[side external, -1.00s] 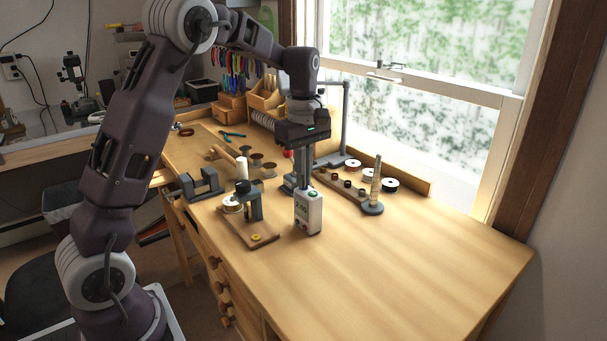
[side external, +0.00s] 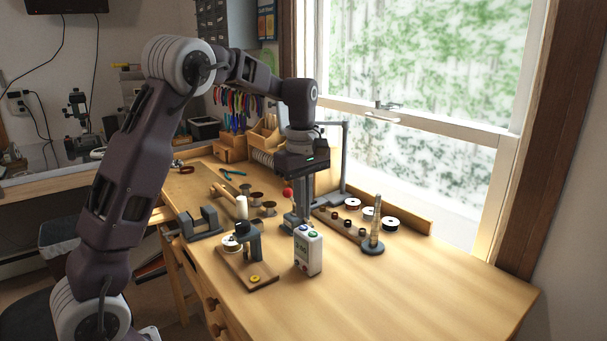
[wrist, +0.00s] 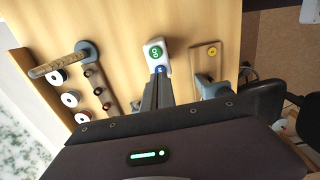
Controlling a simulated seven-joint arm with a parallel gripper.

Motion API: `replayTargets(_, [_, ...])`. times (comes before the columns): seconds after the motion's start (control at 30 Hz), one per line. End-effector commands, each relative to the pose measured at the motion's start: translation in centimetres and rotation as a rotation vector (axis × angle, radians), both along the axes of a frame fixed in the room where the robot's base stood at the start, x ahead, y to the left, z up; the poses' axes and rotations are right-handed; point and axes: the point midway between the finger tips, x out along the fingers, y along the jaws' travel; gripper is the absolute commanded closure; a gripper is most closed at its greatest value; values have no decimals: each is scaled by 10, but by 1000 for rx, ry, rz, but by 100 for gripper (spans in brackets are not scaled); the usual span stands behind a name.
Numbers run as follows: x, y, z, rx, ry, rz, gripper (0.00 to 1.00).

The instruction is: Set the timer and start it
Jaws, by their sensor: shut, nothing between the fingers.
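The timer (side external: 315,256) is a white upright box on the bench, with a small greenish display on its front and coloured buttons on top. In the wrist view, the timer (wrist: 152,43) shows from above, with a round green button bearing a pale mark. A small blue spot shows by the fingertips, partly hidden. My gripper (side external: 301,221) points down, shut and empty, just above or behind the timer's top. Its fingertips (wrist: 160,72) sit at the timer's near edge in the wrist view; contact cannot be told.
A wooden base with a grey clamp (side external: 255,240) and yellow ring stands left of the timer. A ring mandrel (side external: 376,225) and a rack of spools (side external: 345,222) stand right. A red-knobbed tool (side external: 287,193) is behind. The bench's right front is clear.

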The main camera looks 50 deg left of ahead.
Motion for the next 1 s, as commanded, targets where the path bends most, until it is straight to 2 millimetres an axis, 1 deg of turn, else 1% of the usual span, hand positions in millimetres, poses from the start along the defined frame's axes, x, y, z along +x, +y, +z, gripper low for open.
replayTargets(0.03, [1, 0, 13, 2, -12, 0, 100])
replayTargets(0.2, [2, 1, 57, 3, -13, 1, 100])
replayTargets(0.3, [2, 1, 79, 2, -13, 1, 100])
replayTargets(0.43, [2, 1, 99, 1, -12, 2, 100])
replayTargets(0.5, [2, 1, 106, 0, -11, 2, 100])
replayTargets(0.6, [1, 0, 111, 0, -11, 2, 100])
replayTargets(1.0, [1, 0, 112, -1, -10, 1, 100])
